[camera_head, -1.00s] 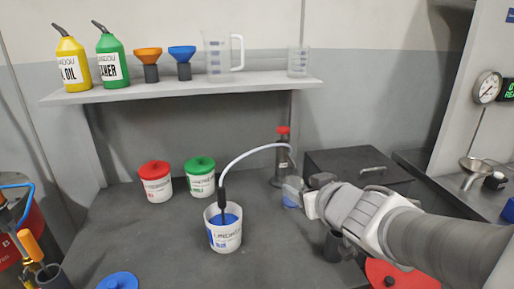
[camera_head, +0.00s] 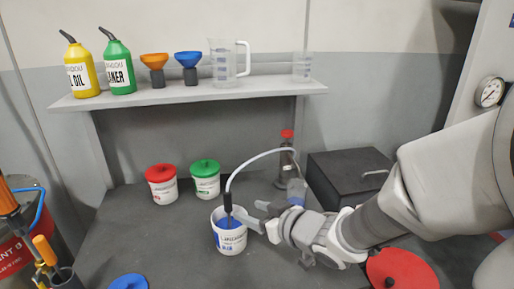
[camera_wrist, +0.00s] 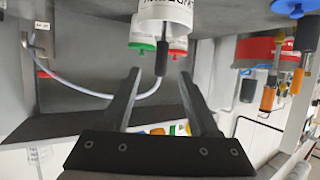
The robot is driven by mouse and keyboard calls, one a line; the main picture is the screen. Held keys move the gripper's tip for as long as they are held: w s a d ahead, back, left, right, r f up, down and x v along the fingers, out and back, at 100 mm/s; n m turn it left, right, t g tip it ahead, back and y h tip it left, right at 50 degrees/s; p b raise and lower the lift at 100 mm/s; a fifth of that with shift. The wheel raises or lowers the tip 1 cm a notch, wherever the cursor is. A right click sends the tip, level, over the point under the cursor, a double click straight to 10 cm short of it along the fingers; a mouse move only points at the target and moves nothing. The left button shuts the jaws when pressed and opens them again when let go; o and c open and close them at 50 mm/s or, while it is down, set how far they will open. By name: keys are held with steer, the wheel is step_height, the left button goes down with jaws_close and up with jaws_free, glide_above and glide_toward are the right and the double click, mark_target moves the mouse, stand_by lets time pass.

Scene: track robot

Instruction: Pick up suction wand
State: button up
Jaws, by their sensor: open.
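The suction wand (camera_head: 228,203) is a slim black handle standing nearly upright in an open white tub (camera_head: 229,240) with blue contents. Its lower end is hidden in the tub. A pale hose (camera_head: 250,159) arcs from its top to a pump with a red top (camera_head: 287,135). My gripper (camera_head: 250,214) is open and empty just right of the wand, close to the tub's rim. In the wrist view, which looks upside down, the wand (camera_wrist: 162,58) shows between and beyond the fingertips of my gripper (camera_wrist: 160,72). I see no contact.
Red-lidded (camera_head: 161,184) and green-lidded (camera_head: 205,180) tubs stand behind on the bench. A dark box (camera_head: 345,175) is at the back right. A shelf (camera_head: 190,95) with bottles, funnels and jugs runs above. A red disc (camera_head: 400,270) lies front right. Bench left of the tub is clear.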

mark_target(231, 204)
steer(key=b+x, duration=0.1)
steer(key=x, duration=0.6)
steer(key=shift+w+f+b, duration=0.1)
steer(key=shift+f+b, duration=0.15)
steer(key=shift+b, duration=0.15)
steer(key=r+x, duration=0.1)
steer(key=x, duration=0.5)
steer(key=shift+a+b, duration=0.3)
steer(key=shift+b, duration=0.15)
steer(key=shift+w+r, duration=0.1)
jaws_close()
